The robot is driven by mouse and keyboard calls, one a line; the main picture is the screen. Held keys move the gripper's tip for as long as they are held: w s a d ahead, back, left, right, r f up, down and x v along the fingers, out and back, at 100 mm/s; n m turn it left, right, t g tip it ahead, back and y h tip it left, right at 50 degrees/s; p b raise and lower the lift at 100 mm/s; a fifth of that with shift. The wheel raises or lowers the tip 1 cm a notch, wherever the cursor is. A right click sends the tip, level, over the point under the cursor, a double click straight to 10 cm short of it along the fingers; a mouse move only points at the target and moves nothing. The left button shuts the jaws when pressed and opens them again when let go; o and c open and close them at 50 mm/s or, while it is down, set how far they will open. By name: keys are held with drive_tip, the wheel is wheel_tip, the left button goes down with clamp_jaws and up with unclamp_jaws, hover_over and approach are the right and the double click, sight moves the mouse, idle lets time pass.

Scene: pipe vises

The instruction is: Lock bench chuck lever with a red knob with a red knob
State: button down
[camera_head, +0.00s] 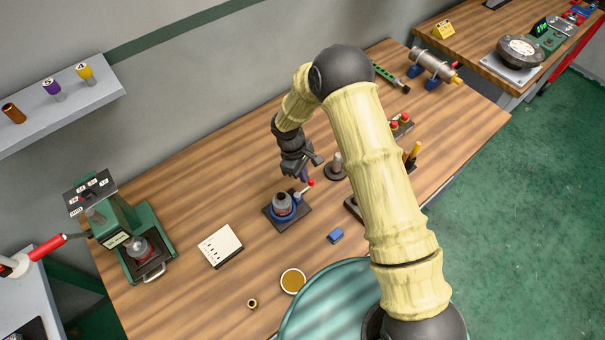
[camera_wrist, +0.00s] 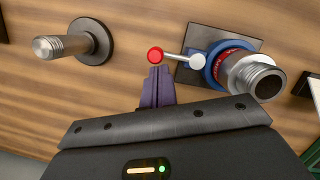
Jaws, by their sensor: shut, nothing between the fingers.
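The bench chuck (camera_head: 284,207) stands on a dark square plate on the wooden bench. In the wrist view it shows as a blue ring with a red inner band and a grey threaded fitting (camera_wrist: 257,78). Its pale lever (camera_wrist: 180,59) ends in a red knob (camera_wrist: 155,55). The knob also shows in the head view (camera_head: 311,182). My gripper (camera_wrist: 157,70) is shut, with its purple fingertips together and empty. The tips appear just below the red knob in the wrist view. I cannot tell whether they touch it.
A grey threaded post on a round base (camera_wrist: 92,42) stands left of the lever in the wrist view. A white box (camera_head: 220,246), a blue block (camera_head: 336,236) and a round amber dish (camera_head: 293,281) lie nearby. A green press (camera_head: 133,236) stands at the left.

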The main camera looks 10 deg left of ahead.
drive_tip(key=shift+d+f+m+b, duration=0.1)
drive_tip(key=shift+d+m+b, duration=0.2)
drive_tip(key=shift+m, duration=0.2)
drive_tip(key=m+b, duration=0.1)
drive_tip(key=d+m+g+b, duration=0.1)
drive_tip(key=m, duration=0.1)
drive_tip(key=shift+s, duration=0.3)
drive_tip(key=m, duration=0.2)
drive_tip(key=s+d+m+y+b, duration=0.1)
drive_tip(key=shift+d+m+g, duration=0.15)
drive_tip(key=shift+m+g, duration=0.15)
drive_tip(key=shift+m, duration=0.1)
drive_tip(key=s+m, duration=0.1)
drive_tip(key=m, duration=0.1)
drive_tip(key=d+m+y+b, duration=0.1)
drive_tip(key=m, duration=0.1)
drive_tip(key=shift+s, duration=0.4)
drive_tip(key=shift+s+m+y+b, duration=0.25)
drive_tip(key=shift+s+m, duration=0.15)
drive_tip(key=shift+m, duration=0.6)
drive_tip(key=shift+s+m+y+b, duration=0.25)
drive_tip(key=shift+s+m, duration=0.15)
drive_tip(key=shift+m, duration=0.6)
drive_tip(key=shift+w, duration=0.1)
